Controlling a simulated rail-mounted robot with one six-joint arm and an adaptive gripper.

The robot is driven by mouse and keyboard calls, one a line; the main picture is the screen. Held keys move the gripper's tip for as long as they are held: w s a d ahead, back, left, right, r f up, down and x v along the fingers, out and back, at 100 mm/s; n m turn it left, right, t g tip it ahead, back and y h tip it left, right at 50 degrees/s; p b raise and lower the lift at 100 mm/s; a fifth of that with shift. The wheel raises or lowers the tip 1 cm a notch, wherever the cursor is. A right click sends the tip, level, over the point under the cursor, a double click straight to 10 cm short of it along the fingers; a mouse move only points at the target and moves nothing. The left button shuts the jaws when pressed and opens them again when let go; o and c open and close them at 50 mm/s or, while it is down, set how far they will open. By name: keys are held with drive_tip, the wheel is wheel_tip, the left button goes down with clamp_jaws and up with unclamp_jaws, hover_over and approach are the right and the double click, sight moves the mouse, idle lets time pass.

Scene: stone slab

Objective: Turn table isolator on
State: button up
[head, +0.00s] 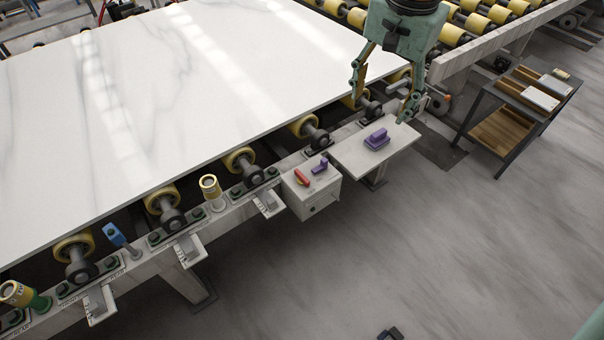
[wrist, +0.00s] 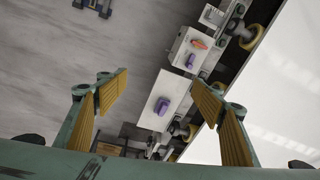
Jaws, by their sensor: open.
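A pale switch box (head: 312,200) is fixed to the near side of the roller table. A red rotary handle (head: 301,177) and a small purple lever (head: 320,165) sit on its top; both also show in the wrist view, the red handle (wrist: 200,43) and the purple lever (wrist: 190,61). I cannot read which is the table isolator. A purple block (head: 376,139) lies on a pale shelf plate (head: 350,160) right of the box. My gripper (head: 379,108) is open and empty, above and behind that plate, apart from both switches.
A large white stone slab (head: 200,90) lies on yellow rollers beside the box. A blue tool (head: 116,236) and a yellow-topped post (head: 210,188) stand along the frame. A dark cart (head: 510,120) stands at right. The floor in front is mostly clear.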

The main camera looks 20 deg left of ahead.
drive_tip(key=w+a+f+m+p, duration=0.1)
drive_tip(key=w+a+f, duration=0.2)
drive_tip(key=a+f, duration=0.35)
drive_tip(key=w+a+f, duration=0.3)
drive_tip(key=a+f, duration=0.2)
drive_tip(key=f, duration=0.2)
drive_tip(key=m+g+p, duration=0.1)
drive_tip(key=m+g, duration=0.1)
hover_over(302, 175)
wheel_tip(302, 175, down, 16)
drive_tip(key=r, duration=0.1)
drive_tip(key=shift+f+h, duration=0.3)
drive_tip(key=shift+f, duration=0.1)
drive_tip(key=shift+f, duration=6.8)
drive_tip(key=c, duration=0.8)
